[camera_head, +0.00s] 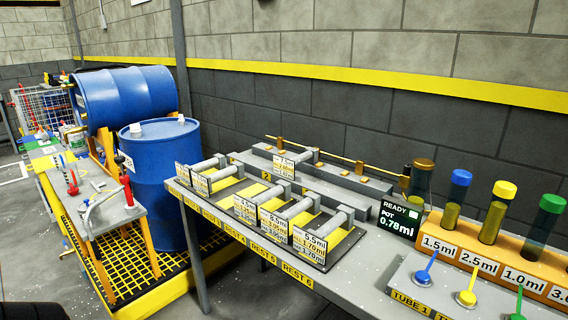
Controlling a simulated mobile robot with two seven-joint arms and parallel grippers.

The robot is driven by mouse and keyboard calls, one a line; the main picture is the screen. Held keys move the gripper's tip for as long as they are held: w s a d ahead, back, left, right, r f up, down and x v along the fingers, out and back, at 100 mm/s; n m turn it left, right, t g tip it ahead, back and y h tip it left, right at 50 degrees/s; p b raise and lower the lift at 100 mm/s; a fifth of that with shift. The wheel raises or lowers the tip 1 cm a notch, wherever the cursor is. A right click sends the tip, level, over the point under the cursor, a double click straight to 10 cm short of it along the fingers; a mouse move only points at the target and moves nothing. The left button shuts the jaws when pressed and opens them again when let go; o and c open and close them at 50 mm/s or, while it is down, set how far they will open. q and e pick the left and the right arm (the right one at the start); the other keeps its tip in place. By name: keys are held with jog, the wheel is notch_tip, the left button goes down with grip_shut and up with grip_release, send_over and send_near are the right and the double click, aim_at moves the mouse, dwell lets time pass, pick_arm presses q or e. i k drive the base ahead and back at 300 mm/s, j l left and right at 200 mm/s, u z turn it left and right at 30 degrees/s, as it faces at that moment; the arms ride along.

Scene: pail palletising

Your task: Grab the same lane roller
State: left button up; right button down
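Several grey rollers lie side by side in a dark rack with yellow strips on the grey table. The nearest roller (334,223) has a white tag (309,245) reading 5.5ml and 1.70ml. Another roller (297,208) lies left of it, and one more (265,194) beyond that. Further rollers (223,173) lie at the rack's far left end. A separate roller (304,157) with its own tag lies at the back. Which one the task means by "same" cannot be told.
The grey table (345,280) has yellow REST labels along its front edge. At right are an orange tube rack (540,262), a READY display (398,217) and coloured pegs. Blue drums (160,185) and a yellow-edged grated platform (180,288) stand left. A brick wall is behind.

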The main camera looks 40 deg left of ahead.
aim_at(283, 166)
jog(key=u, duration=1.3)
jog(key=i+j+z, duration=0.1)
jog(key=z, duration=1)
jog(key=j+z, duration=0.6)
jog(key=j, duration=0.15)
jog(key=j+z, duration=0.15)
jog(key=j, duration=0.25)
jog(key=k+j+z, duration=0.2)
jog(key=j, duration=0.15)
jog(key=k+j, duration=0.1)
jog(key=j, duration=0.3)
jog(key=j+z, duration=0.1)
jog(key=j, duration=0.3)
jog(key=k+j+z, duration=0.1)
jog(key=j, duration=0.25)
jog(key=k+j, duration=0.15)
jog(key=j, duration=0.25)
